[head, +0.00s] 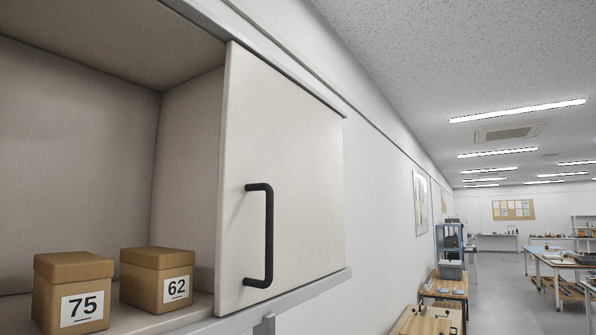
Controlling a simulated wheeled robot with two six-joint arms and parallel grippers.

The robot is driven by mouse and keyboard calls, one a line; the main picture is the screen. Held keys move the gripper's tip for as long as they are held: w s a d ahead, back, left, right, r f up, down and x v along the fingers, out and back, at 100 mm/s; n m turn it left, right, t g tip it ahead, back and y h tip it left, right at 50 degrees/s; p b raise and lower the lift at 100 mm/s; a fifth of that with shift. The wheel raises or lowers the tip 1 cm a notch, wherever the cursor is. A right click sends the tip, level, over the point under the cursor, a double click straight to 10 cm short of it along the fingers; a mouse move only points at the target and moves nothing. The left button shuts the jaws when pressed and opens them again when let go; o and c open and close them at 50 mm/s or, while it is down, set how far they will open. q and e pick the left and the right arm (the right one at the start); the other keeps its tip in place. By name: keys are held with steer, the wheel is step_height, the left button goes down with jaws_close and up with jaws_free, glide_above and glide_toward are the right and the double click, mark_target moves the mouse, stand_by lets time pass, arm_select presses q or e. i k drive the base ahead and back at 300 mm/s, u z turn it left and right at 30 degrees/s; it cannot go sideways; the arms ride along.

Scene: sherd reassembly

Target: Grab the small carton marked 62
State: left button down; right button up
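The small carton marked 62 (145,282) is a brown lidded box with a white label on its front. It stands upright on the floor of an open wall cabinet (185,325), left of the cabinet door. A similar carton marked 75 (55,292) stands to its left and a little nearer, with a narrow gap between them. Neither of my grippers shows in the head view.
A pale cabinet door (295,160) with a black bar handle (267,235) covers the cabinet's right part. The cabinet's back and upper space are empty. Wooden tables (447,288) stand along the wall at right, with open floor (505,300) beside them.

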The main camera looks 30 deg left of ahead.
mark_target(155, 281)
steer(key=u, duration=0.05)
steer(key=k, duration=0.5)
steer(key=z, duration=1.35)
steer(key=i, duration=0.75)
steer(key=u, duration=3.15)
